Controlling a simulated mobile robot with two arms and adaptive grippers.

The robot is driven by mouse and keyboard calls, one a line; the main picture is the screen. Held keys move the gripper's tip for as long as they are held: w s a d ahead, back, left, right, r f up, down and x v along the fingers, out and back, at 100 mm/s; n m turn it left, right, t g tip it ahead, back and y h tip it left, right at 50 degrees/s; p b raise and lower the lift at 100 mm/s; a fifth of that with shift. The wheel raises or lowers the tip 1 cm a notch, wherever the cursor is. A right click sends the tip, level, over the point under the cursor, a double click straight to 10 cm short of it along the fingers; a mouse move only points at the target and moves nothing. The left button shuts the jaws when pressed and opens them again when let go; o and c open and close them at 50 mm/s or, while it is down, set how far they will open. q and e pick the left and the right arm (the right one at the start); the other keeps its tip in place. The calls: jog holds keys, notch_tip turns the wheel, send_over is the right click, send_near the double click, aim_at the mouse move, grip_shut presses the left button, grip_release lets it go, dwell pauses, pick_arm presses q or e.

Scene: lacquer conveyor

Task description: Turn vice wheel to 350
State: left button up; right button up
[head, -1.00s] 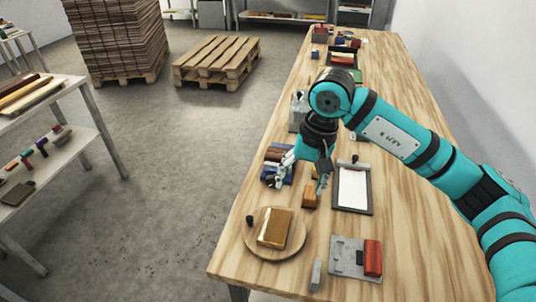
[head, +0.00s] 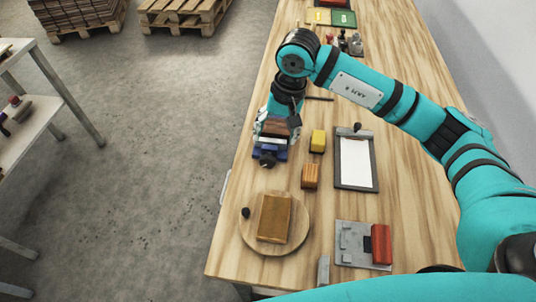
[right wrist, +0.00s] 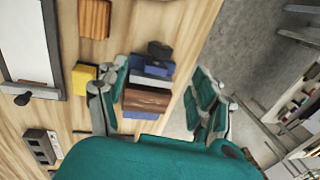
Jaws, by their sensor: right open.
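The vice (head: 270,151) stands near the left edge of the workbench. It has a blue body and brown wooden-looking blocks on top. A dark knob-like part, apparently the vice wheel (head: 266,161), sticks out at its near end. My right gripper (head: 277,122) is over the far part of the vice, pointing down. In the right wrist view its fingers are spread wide and empty, with the vice (right wrist: 152,67) between them but closer to the left finger. The dark wheel (right wrist: 160,49) shows beyond the fingertips. I cannot read any number on it. My left gripper is not in view.
A yellow block (head: 318,141) and an orange-brown block (head: 310,176) lie right of the vice. A clipboard (head: 355,170) lies further right. A round board (head: 289,240) with a brown block is nearer. Bare floor lies left of the bench.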

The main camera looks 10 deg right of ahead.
aim_at(269, 157)
jog(key=f, duration=0.3)
jog(key=a+f+p, duration=0.1)
jog(key=f, duration=0.2)
jog(key=f+p, duration=0.1)
jog(key=f, duration=0.3)
jog(key=shift+w+a, duration=0.25)
jog(key=shift+w, duration=0.1)
jog(key=shift+w+a+f, duration=0.1)
jog(key=shift+f, duration=0.6)
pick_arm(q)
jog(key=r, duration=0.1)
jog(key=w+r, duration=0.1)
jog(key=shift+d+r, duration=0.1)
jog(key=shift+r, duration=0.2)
pick_arm(e)
jog(key=shift+c, duration=0.5)
